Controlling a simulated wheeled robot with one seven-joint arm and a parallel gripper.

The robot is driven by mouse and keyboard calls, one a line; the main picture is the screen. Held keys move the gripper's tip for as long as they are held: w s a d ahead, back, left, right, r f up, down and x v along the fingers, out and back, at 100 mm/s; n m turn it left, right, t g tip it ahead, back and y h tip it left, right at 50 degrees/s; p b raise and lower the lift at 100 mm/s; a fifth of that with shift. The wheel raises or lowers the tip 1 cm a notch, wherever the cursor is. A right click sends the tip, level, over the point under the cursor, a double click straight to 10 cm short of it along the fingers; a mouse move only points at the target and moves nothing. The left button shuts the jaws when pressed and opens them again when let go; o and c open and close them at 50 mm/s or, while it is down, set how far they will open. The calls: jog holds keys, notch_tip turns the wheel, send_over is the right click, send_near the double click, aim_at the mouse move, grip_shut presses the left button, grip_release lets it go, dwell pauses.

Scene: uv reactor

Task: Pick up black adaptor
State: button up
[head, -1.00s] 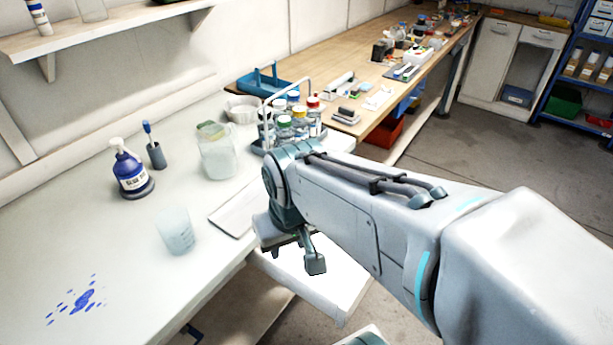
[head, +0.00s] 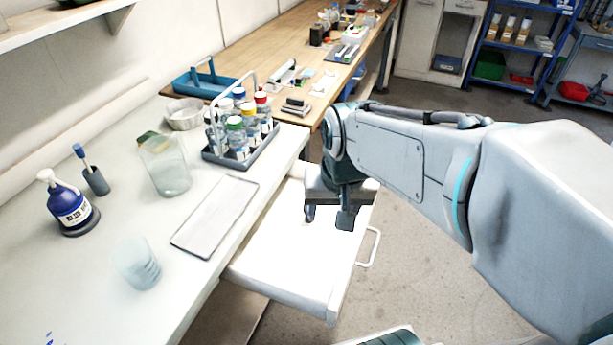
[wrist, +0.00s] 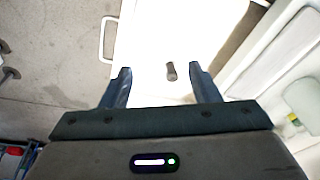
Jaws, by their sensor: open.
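A small dark cylinder, which looks like the black adaptor (wrist: 171,71), lies on the white floor of an open drawer. In the wrist view it shows between my gripper's fingers, closer to the right one. My gripper (wrist: 159,72) is open and empty. In the head view my gripper (head: 328,217) points down over the open drawer (head: 285,262). The adaptor cannot be made out in the head view. How high the fingers are above it is hard to tell.
The drawer has a front handle (head: 372,246). The bench beside it holds a flat tray (head: 215,216), a bottle rack (head: 245,155), a clear jug (head: 170,178), a beaker (head: 137,264) and a blue pump bottle (head: 70,207). Open floor lies right of the drawer.

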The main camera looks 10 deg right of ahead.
jog(key=w+f+m+g, duration=0.1)
jog(key=w+f+m, duration=0.15)
jog(key=w, duration=0.35)
jog(key=w+f+m+g+b, duration=0.1)
jog(key=w+f+m, duration=0.1)
jog(key=w+m, duration=0.3)
jog(key=w+f+m+g, duration=0.1)
jog(key=w+f+m, duration=0.15)
jog(key=w, duration=0.35)
notch_tip(320, 180, down, 13)
jog(key=shift+s, duration=0.1)
jog(key=c, duration=1.1)
jog(key=shift+o, duration=0.2)
